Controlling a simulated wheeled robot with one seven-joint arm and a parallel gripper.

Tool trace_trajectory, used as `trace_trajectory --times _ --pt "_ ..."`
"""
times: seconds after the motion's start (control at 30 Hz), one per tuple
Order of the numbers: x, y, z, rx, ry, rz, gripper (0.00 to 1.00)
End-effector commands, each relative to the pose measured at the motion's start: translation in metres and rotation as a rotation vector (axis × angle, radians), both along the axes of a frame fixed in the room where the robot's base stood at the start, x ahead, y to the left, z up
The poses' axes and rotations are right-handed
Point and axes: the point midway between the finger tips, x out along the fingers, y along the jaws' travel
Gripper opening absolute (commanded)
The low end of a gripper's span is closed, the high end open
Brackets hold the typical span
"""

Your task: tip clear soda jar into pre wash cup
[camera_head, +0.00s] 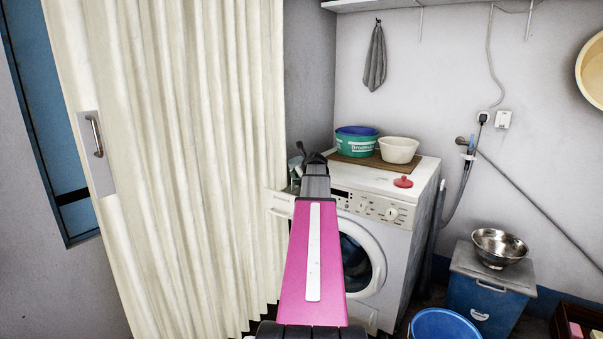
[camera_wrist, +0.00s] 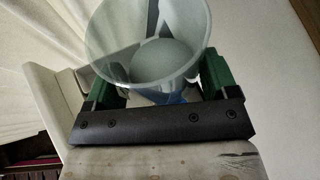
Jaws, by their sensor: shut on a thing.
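My gripper (camera_wrist: 160,82) is shut on the clear jar (camera_wrist: 113,62), with green-faced fingers on either side of it. The jar's open mouth faces the wrist camera. A pale grey round patch shows inside; I cannot tell whether it is powder or the jar's base. In the head view my gripper (camera_head: 299,160) is at the front left corner of the washing machine (camera_head: 412,212), mostly hidden behind my pink arm. The white detergent drawer (camera_head: 281,205) stands pulled out just below and left of it. The pre-wash cup inside is not visible.
A red lid (camera_head: 403,182), a green basin (camera_head: 355,144) and a cream bowl (camera_head: 398,150) are on the machine top. A cream curtain (camera_head: 180,150) hangs close on the left. A blue bin (camera_head: 482,300) with a steel bowl (camera_head: 498,246) stands right.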

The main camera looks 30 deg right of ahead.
Motion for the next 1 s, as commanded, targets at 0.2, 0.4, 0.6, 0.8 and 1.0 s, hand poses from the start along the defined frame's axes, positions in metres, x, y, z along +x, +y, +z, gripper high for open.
trace_trajectory --times 0.2,0.4,0.6,0.8,1.0 --pt "0.0002 0.0001 0.0002 0.001 -0.001 0.0 0.5" --pt "0.0002 0.0001 0.0003 0.002 -0.001 -0.001 0.5" --pt "-0.0001 -0.0002 0.002 -0.052 0.021 0.001 0.5" --pt "-0.0006 -0.0018 0.0046 -0.146 0.06 0.001 0.5" --pt "-0.001 -0.0027 0.0047 -0.167 0.07 0.001 0.5"
